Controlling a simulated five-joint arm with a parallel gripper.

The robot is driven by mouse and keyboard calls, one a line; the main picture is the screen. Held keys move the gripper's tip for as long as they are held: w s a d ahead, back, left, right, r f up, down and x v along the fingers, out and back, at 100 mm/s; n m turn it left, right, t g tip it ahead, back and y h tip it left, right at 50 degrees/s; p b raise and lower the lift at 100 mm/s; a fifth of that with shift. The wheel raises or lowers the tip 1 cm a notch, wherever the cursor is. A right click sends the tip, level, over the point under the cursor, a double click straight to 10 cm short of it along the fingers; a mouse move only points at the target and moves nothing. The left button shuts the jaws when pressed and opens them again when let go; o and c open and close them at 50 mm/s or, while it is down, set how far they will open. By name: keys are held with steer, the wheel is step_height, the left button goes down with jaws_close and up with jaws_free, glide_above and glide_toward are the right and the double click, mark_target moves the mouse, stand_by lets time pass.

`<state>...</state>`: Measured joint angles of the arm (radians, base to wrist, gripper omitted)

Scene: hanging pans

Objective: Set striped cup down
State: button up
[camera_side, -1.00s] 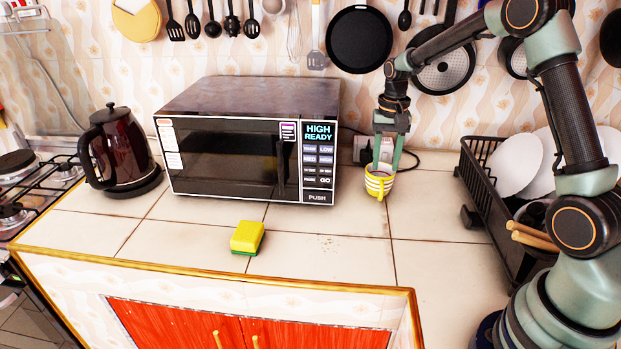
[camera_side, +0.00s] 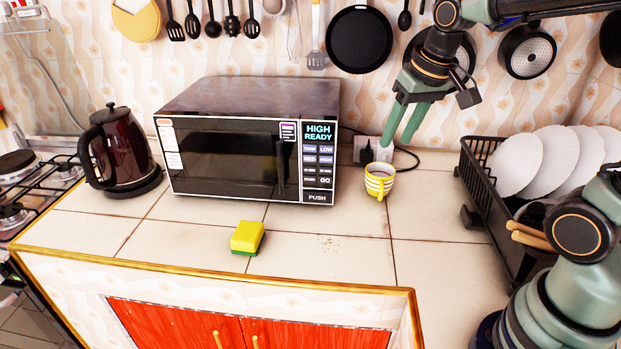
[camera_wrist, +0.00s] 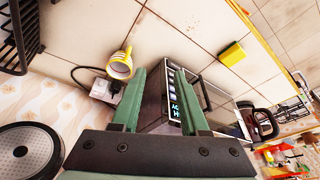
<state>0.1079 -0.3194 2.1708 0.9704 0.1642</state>
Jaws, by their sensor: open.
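The yellow and white striped cup (camera_side: 379,183) stands upright on the tiled counter, just right of the microwave. It also shows in the wrist view (camera_wrist: 120,66), left of my fingers. My gripper (camera_side: 397,141) is above the cup and a little to its right, apart from it. Its two green fingers are open with nothing between them; they also show in the wrist view (camera_wrist: 164,85).
The microwave (camera_side: 250,150) stands left of the cup. A black dish rack (camera_side: 478,185) with white plates is at the right. A yellow sponge (camera_side: 247,237) lies on the counter (camera_side: 330,265), whose front middle is mostly clear. Pans (camera_side: 360,40) hang on the wall behind.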

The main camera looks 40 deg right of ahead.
steer(key=s+a+n+t, duration=0.2)
steer(key=s+a+n, duration=0.1)
steer(key=s, duration=0.3)
steer(key=shift+a+f, duration=0.15)
steer(key=shift+a, duration=0.2)
